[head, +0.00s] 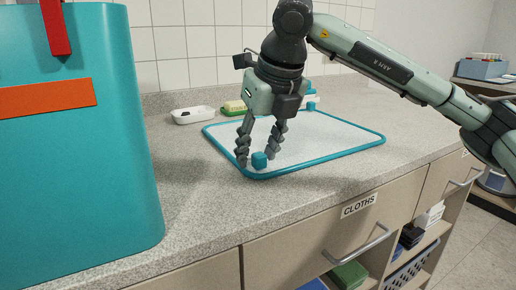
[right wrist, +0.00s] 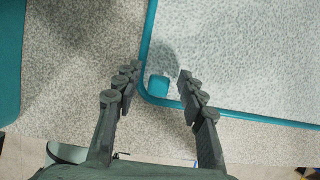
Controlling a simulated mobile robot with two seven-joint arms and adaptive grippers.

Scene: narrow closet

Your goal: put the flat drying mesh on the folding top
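The flat drying mesh (head: 320,137) is a pale sheet with a teal rim, lying on the speckled counter. A small teal block (head: 259,160) sits at its near-left corner; another (head: 311,106) shows at its far edge. My right gripper (head: 257,152) is over the near-left corner with its fingers spread. In the right wrist view the corner block (right wrist: 158,85) appears between the open fingertips (right wrist: 160,72), with gaps on both sides; contact is not visible. The mesh (right wrist: 240,60) extends to the right there. My left gripper is out of view. I cannot identify the folding top.
A large teal bin (head: 75,150) with an orange band and red strap stands at the left. A white dish (head: 193,115) and a yellow-green item (head: 233,107) lie behind the mesh. A drawer labelled CLOTHS (head: 340,222) is below the counter (head: 200,200), which is clear in front.

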